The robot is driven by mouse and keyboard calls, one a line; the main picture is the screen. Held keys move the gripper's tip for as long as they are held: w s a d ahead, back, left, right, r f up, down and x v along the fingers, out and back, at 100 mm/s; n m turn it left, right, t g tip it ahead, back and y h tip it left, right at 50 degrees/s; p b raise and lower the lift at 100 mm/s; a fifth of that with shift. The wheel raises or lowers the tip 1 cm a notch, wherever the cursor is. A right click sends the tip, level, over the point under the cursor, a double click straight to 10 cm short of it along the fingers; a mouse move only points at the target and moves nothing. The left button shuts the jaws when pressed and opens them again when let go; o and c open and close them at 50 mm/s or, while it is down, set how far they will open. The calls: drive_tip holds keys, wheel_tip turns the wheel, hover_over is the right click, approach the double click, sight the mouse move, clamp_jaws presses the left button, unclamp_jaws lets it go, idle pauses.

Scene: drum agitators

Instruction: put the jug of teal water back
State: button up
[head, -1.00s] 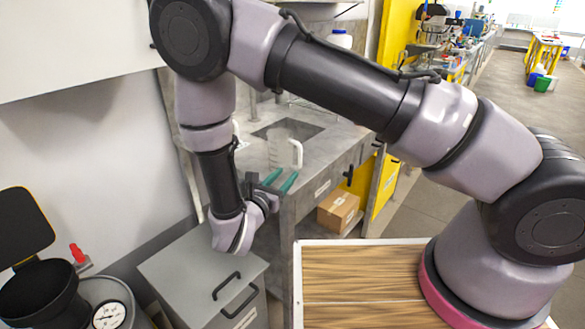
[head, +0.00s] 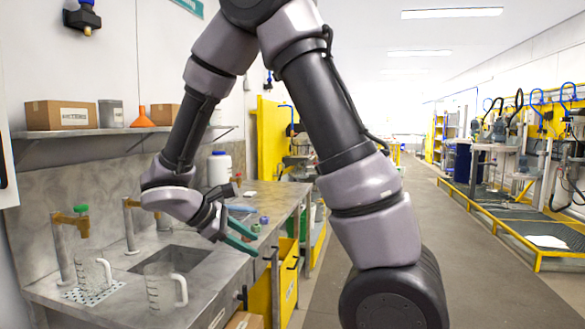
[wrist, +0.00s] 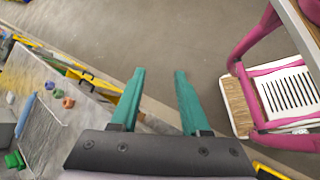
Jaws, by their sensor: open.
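Two clear jugs with white handles stand upright on the grey counter in the head view. One jug (head: 160,288) is at the counter's front edge, and the other jug (head: 90,270) stands on a perforated drain plate below a tap. Both look pale, and I cannot make out teal water in either. My gripper (head: 241,237) is open and empty, to the right of both jugs, near the counter's right side. In the wrist view its teal fingers (wrist: 157,98) are spread apart over floor, with no jug between them.
A sink (head: 172,258) is set in the counter behind the front jug. A white tub (head: 219,168) stands at the back. A shelf (head: 110,133) with boxes and an orange funnel hangs above. A pink-framed item (wrist: 275,95) stands at right in the wrist view. The aisle floor is clear.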

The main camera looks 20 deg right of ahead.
drive_tip(key=s+d+r+m+t+y, duration=0.2)
drive_tip(key=s+r+m+y, duration=0.3)
drive_tip(key=r+m, duration=0.3)
drive_tip(key=s+d+r+m+t+y, duration=0.3)
drive_tip(key=s+d+r+m+y, duration=0.2)
drive_tip(key=r+m, duration=0.4)
drive_tip(key=shift+d+r+y, duration=0.15)
drive_tip(key=shift+r+y, duration=0.65)
drive_tip(key=shift+r, duration=0.15)
